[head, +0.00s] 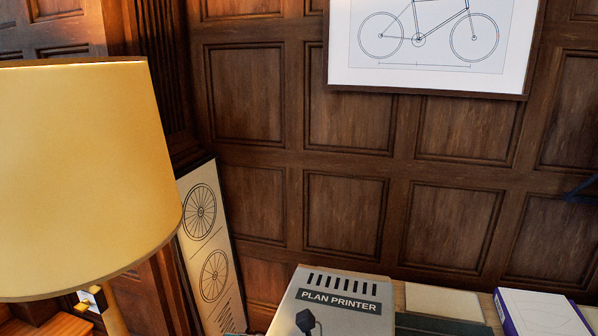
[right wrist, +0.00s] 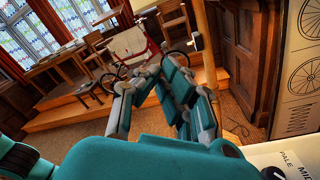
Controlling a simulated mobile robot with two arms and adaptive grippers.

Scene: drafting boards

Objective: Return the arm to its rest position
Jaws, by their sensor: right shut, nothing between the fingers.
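My right gripper (right wrist: 148,78) shows in the right wrist view as teal finger links whose tips come together. It is shut with nothing between the fingers. I cannot make out my right gripper in the head view. My left gripper is in neither view.
In the head view a large yellow lampshade (head: 85,175) fills the left. Panelled walls stand behind. The right wrist view shows a pale board (right wrist: 130,42), chairs (right wrist: 174,25) and a post (right wrist: 204,45).

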